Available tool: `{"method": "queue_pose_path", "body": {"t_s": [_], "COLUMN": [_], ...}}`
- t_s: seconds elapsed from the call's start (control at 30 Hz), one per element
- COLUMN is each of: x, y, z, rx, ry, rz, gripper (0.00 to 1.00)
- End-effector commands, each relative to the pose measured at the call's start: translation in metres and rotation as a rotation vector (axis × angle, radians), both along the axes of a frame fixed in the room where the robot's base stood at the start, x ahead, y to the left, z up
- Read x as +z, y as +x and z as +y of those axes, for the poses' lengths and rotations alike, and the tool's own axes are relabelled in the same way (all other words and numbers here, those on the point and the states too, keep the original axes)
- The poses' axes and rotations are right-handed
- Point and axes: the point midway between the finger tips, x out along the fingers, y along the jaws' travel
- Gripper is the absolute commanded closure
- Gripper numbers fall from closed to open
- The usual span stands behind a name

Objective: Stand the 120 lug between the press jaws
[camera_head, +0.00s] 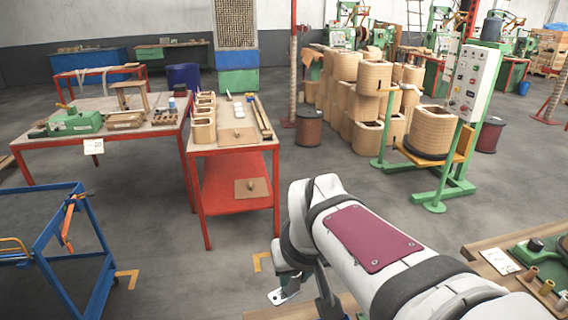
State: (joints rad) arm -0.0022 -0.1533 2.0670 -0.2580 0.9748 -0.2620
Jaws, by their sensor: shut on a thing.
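My gripper (288,272) hangs at the end of my arm, low in the middle of the view, and is largely hidden by the arm's wrist. It is shut on a small silvery flat piece with a hole, which looks like the lug (284,295); its size marking cannot be read. A green machine with a black knob, apparently the press (540,250), stands at the right edge and is partly cut off. Its jaws cannot be made out. The held piece is well to the left of it.
Several copper and brass-coloured pieces (547,287) stand on a wooden board at the lower right, beside a white card (500,261). A wooden bench top (484,247) lies under them. A red-framed table (235,148) and a blue trolley (75,245) stand left, with open floor between.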

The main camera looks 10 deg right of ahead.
Motion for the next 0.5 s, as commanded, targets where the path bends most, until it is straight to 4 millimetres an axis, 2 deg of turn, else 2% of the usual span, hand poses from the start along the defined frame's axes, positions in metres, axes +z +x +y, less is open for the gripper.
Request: {"method": "queue_pose_path", "body": {"t_s": [0.3,0.37,0.47,0.5], "x": [-0.002,-0.005,-0.015,-0.021], "y": [0.003,0.006,0.017,0.021], "z": [-0.005,-0.014,-0.041,-0.055], "rx": [-0.033,-0.09,-0.263,-0.352], "ry": [-0.001,-0.002,-0.002,-0.003], "rz": [0.0,0.002,0.003,0.004], "gripper": [1.0,1.0,1.0,1.0]}}
